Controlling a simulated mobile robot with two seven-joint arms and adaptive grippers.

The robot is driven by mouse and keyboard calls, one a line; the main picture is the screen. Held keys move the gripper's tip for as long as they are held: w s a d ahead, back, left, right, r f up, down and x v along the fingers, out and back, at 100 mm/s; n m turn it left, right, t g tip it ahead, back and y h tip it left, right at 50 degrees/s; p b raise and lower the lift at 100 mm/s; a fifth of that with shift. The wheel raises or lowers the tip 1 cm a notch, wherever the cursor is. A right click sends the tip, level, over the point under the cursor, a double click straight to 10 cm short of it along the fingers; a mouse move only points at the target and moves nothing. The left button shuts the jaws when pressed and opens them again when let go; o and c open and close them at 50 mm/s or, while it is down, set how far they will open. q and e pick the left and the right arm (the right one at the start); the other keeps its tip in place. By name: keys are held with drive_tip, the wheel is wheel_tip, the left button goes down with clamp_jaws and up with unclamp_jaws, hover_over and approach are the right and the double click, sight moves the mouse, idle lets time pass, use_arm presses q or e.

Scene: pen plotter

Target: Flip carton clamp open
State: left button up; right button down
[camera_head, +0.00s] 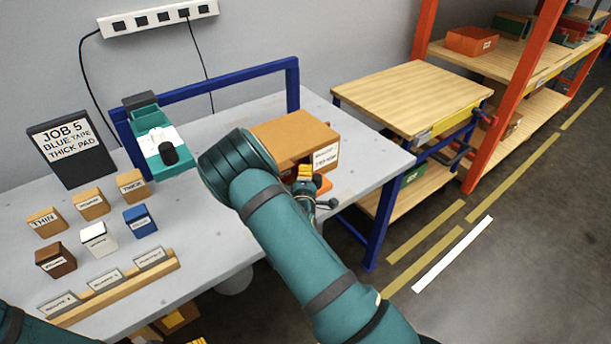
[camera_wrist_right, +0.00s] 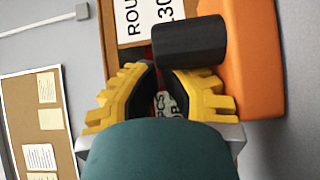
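The brown carton (camera_head: 290,133) with a white label lies on the grey bench at its right end. An orange clamp part (camera_head: 323,184) shows at its front side. In the right wrist view, the orange body (camera_wrist_right: 258,60) and a black cylindrical handle (camera_wrist_right: 188,41) are close ahead. My right gripper (camera_head: 305,176) is at the carton's front. Its yellow fingers (camera_wrist_right: 158,68) are nearly together, with a narrow gap and no gripped object visible. The handle overlaps the right finger in this view; contact is unclear. Only a yellow tip of my left gripper (camera_head: 198,341) shows at the bottom edge.
A teal device (camera_head: 172,160) and blue rail (camera_head: 215,84) stand behind my right arm. Labelled blocks (camera_head: 99,238) and a wooden holder (camera_head: 112,288) occupy the bench's left. A wooden-topped cart (camera_head: 415,92) stands to the right.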

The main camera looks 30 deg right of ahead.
sight(316, 180)
drive_tip(key=shift+s+d, duration=0.15)
drive_tip(key=shift+s, duration=1.05)
drive_tip(key=shift+s+d, duration=0.1)
drive_tip(key=shift+s, duration=1.05)
drive_tip(key=shift+s+f, duration=0.1)
drive_tip(key=shift+s, duration=0.05)
